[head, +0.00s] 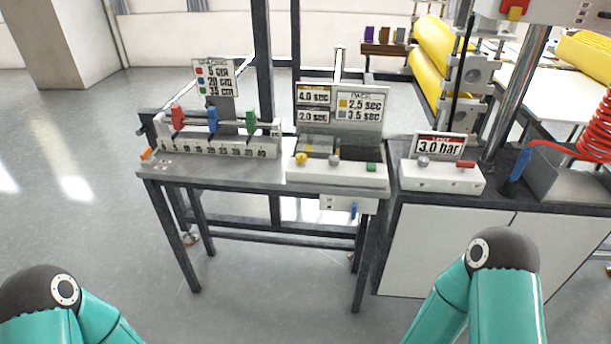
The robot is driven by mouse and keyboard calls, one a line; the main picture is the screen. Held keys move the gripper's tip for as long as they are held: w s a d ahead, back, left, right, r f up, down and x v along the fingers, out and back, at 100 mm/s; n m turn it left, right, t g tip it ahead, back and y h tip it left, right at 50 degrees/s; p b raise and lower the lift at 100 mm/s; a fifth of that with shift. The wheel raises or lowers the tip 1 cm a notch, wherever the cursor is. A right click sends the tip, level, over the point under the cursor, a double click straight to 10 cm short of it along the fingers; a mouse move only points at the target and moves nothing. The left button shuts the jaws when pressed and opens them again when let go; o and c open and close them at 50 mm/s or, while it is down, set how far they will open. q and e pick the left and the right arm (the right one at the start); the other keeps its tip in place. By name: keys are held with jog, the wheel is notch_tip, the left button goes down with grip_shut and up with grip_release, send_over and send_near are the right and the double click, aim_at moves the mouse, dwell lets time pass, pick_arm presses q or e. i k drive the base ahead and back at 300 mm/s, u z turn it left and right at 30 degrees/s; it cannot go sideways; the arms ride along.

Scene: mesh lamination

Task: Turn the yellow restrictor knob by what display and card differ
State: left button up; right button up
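The yellow restrictor knob (301,159) sits at the left front of a white control box (330,174) on the bench. A grey knob (334,160) and a green button (371,168) are to its right. Behind the box, the display (314,96) reads 4.0 sec above and 2.0 sec below. The card (360,105) beside it shows a yellow square with 2.5 sec and a grey square with 3.5 sec. Both my teal arms show at the bottom edge, well short of the bench. Neither gripper is in view.
A ruler fixture (219,146) with red, blue and green sliders stands left of the box. A white unit (441,177) with a 3.0 bar sign (439,146) stands on the cabinet at right. A blue tool (520,166) and red coiled hose (600,130) lie farther right.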

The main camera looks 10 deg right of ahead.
aim_at(300, 158)
jog(key=z, duration=0.05)
jog(key=k, duration=0.3)
jog(key=u, duration=0.8)
jog(key=i, duration=1.7)
jog(key=z, duration=0.75)
